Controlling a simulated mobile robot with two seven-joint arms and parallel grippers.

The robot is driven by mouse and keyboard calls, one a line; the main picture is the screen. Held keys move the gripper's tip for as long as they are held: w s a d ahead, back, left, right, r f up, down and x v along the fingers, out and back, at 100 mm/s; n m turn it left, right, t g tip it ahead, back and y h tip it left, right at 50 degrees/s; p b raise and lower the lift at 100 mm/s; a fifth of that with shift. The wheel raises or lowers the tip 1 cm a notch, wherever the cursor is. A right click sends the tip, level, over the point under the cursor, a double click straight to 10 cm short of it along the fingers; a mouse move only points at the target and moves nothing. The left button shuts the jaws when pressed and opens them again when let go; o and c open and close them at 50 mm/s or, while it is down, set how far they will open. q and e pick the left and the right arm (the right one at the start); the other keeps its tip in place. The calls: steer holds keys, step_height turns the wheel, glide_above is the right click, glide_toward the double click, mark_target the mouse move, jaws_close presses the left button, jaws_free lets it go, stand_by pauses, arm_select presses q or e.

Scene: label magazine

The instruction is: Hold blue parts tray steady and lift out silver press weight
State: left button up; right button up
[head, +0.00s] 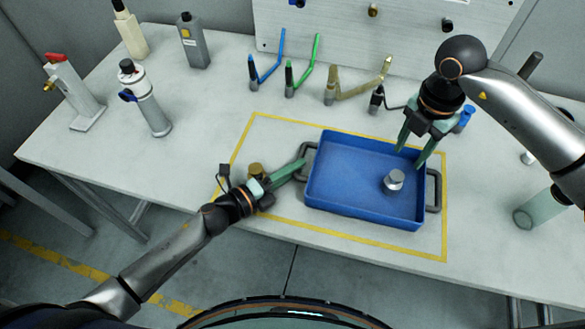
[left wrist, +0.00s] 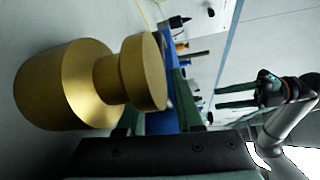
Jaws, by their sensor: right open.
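The blue parts tray (head: 335,203) lies on the table inside a yellow outline, with a dark handle at each end. The silver press weight (head: 393,181) stands upright in the tray, right of its middle. My left gripper (head: 303,164) has its fingertips at the tray's left handle (head: 307,153); whether they grip it is unclear. The left wrist view shows part of the blue tray (left wrist: 167,118) behind a brass weight. My right gripper (head: 411,157) is open and empty, pointing down over the tray's back right part, apart from the silver weight.
A brass weight (head: 256,170) stands close beside my left gripper and looms large in the left wrist view (left wrist: 60,85). Bottles and a dispenser (head: 146,100) stand at the left. Blue, green and tan tools (head: 289,80) are at the back. A glass jar (head: 533,211) stands right.

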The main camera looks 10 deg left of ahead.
arm_select(q)
steer(key=shift+c, duration=0.4)
jaws_close()
stand_by(1.4)
